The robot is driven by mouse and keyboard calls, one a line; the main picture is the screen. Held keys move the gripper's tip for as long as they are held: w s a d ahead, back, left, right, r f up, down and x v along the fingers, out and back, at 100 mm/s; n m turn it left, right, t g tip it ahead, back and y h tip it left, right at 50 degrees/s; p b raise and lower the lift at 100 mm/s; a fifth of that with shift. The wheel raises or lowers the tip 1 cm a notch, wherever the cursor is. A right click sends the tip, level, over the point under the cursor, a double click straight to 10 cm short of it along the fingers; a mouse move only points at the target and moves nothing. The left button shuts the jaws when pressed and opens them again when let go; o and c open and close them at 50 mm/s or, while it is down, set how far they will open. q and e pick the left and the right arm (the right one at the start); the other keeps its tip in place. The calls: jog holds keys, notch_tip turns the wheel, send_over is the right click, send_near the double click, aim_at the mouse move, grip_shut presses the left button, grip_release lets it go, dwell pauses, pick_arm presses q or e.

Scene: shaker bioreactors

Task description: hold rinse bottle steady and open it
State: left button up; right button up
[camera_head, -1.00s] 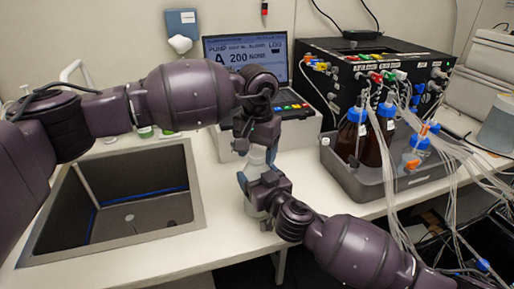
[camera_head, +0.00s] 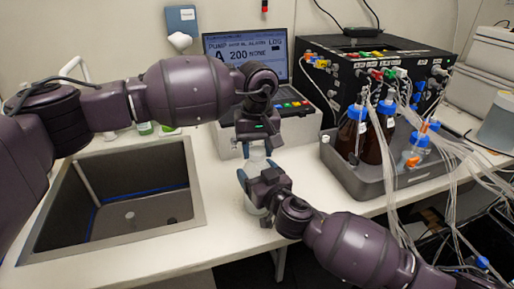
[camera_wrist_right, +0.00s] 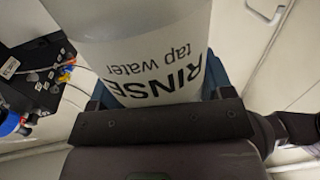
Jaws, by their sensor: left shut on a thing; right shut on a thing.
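The rinse bottle (camera_head: 257,160) stands upright between my two grippers on the counter's front part. In the right wrist view its translucent white body (camera_wrist_right: 150,50) fills the top, with "RINSE tap water" lettering upside down. My right gripper (camera_head: 250,180) is shut around the bottle's body, with blue fingers on both sides of it. My left gripper (camera_head: 257,142) comes from above and is shut at the bottle's top. The cap is hidden by the left gripper, so I cannot tell whether it is loose.
A sink (camera_head: 120,205) lies left of the bottle. A laptop-like screen (camera_head: 245,52) stands behind. The counter's front edge is close to the bottle.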

pick_arm(q)
jog(key=n, duration=0.6)
jog(key=shift+n, duration=0.4)
jog(key=n, duration=0.6)
jog(key=shift+n, duration=0.4)
jog(key=n, duration=0.6)
jog(key=shift+n, duration=0.4)
jog(key=n, duration=0.6)
jog(key=shift+r+n, duration=0.1)
jog(key=shift+n, duration=0.3)
jog(key=n, duration=1.4)
jog(key=shift+n, duration=0.4)
jog(key=n, duration=0.5)
